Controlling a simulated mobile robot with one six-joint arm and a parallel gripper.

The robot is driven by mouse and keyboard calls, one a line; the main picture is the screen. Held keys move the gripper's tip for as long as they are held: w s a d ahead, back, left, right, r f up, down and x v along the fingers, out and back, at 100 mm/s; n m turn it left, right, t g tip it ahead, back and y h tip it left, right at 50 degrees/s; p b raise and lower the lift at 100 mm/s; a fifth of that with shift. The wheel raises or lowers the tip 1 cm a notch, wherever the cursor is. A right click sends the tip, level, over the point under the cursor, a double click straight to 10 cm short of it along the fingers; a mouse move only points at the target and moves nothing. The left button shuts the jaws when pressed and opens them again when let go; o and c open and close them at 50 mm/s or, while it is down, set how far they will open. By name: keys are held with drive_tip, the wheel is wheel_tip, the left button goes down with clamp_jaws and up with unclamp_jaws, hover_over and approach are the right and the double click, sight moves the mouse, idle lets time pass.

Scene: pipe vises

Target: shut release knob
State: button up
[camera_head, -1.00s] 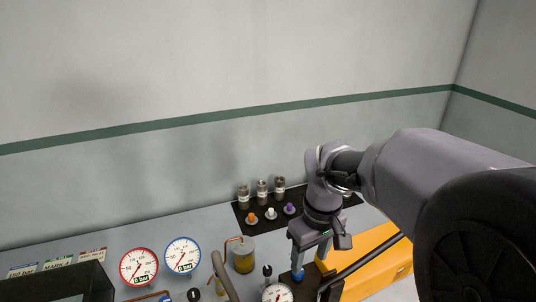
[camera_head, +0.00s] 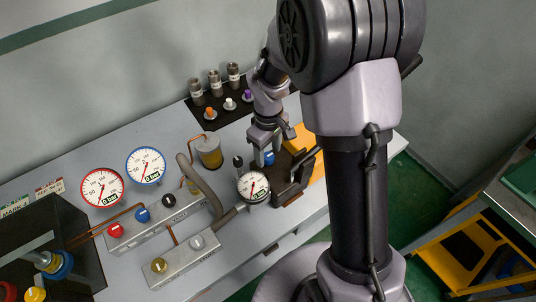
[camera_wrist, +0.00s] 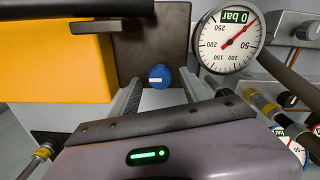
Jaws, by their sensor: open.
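A round blue knob (camera_head: 269,158), which I take to be the release knob, sits on a dark block beside a small white gauge. In the wrist view the blue knob (camera_wrist: 160,77) shows a horizontal white mark on its face. My gripper (camera_head: 265,154) is just above and beside it in the head view. In the wrist view my gripper (camera_wrist: 159,80) is open, with one finger to each side of the knob; I cannot tell whether they touch it.
The gauge (camera_wrist: 228,42) stands close right of the fingers and reads 0 bar. A yellow box (camera_wrist: 55,60) is close on the left. On the bench (camera_head: 105,155) are valve blocks with red, blue, black, yellow and grey knobs, and two large gauges.

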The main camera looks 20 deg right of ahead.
drive_tip(key=shift+f, duration=0.25)
clamp_jaws()
